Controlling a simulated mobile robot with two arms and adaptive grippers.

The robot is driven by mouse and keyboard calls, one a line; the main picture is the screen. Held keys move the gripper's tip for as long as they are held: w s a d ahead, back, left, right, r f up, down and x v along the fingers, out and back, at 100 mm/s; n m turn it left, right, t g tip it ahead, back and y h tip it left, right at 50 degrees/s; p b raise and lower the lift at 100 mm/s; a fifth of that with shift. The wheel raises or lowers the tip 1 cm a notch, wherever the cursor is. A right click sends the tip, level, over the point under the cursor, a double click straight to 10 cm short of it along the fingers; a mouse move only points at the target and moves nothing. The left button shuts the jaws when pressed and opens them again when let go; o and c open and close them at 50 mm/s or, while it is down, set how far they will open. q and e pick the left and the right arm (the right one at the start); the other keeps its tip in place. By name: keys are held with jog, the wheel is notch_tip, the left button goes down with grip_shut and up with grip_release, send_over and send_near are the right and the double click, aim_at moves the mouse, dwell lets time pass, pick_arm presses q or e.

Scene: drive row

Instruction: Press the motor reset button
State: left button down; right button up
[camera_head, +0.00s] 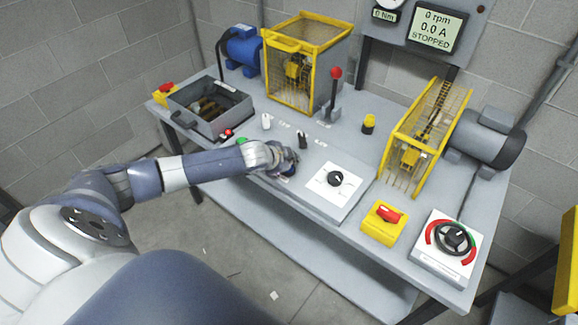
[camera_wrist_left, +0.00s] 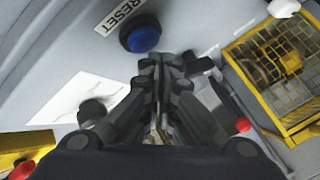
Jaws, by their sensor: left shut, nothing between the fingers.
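The motor reset button is a blue round push button (camera_wrist_left: 143,36) in a dark ring, beside a white label reading RESET (camera_wrist_left: 122,15), in the left wrist view. My left gripper (camera_wrist_left: 158,62) is shut and empty; its fingertips are close to the button, just below it in that picture. I cannot tell whether they touch; a small gap shows in that view. In the head view my left gripper (camera_head: 288,160) is over the front part of the bench and largely covers the button. My right gripper is not in view.
The grey bench (camera_head: 232,179) carries a white panel with a black knob (camera_head: 335,179), a yellow box with a red switch (camera_head: 385,218), a red-topped lever (camera_head: 333,95) and yellow guard cages (camera_head: 300,65). A display (camera_head: 436,30) reads 0 rpm, 0.0 A, STOPPED.

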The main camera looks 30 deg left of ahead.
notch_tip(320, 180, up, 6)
jog(key=p, duration=0.5)
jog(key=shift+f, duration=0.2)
dwell(0.3)
